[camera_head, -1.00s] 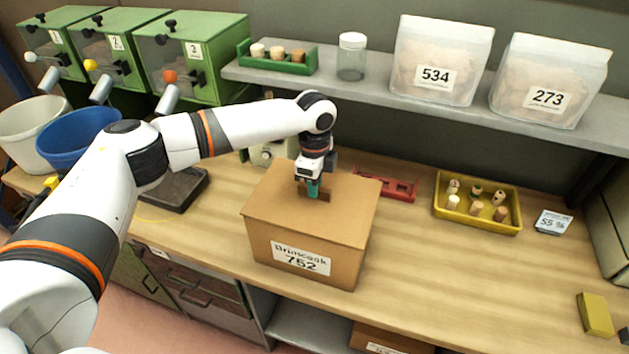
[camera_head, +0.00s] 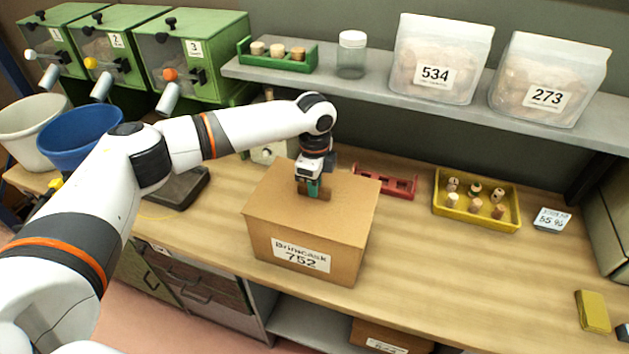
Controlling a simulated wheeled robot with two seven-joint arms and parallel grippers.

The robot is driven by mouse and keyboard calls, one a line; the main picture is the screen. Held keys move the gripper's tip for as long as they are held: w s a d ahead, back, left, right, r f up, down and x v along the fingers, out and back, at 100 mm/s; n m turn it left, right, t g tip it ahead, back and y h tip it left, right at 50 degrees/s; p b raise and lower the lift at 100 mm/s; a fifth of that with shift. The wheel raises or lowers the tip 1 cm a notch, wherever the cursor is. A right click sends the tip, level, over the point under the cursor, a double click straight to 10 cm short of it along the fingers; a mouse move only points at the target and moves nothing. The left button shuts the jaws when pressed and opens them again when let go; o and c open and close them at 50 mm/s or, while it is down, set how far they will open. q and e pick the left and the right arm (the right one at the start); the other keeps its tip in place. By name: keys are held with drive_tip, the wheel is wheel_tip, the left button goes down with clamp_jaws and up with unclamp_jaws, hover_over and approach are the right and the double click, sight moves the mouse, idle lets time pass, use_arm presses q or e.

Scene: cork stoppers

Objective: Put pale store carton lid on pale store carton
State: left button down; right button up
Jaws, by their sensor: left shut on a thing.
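The pale store carton (camera_head: 262,236) stands on the wooden bench, with a white label reading "Brimcask 752" on its front. Its flat brown lid (camera_head: 345,205) lies over the top and appears to sit on the carton's rim. My left gripper (camera_head: 313,192) points down at the middle of the lid. It is shut on the lid's small brown upright tab, which its fingers partly hide. My right gripper is not in view.
A red rack (camera_head: 386,184) lies close behind the carton on the right. A yellow tray (camera_head: 477,227) of corks and a small display reading 55 % (camera_head: 552,220) stand farther right. A grey shelf (camera_head: 420,107) runs behind.

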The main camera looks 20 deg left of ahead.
use_arm(q)
drive_tip(key=c, duration=1.3)
unclamp_jaws()
drive_tip(key=shift+c, duration=0.2)
wheel_tip(320, 180, up, 12)
drive_tip(key=b, duration=0.3)
drive_tip(key=shift+b, duration=0.3)
drive_tip(key=shift+s+f, duration=0.1)
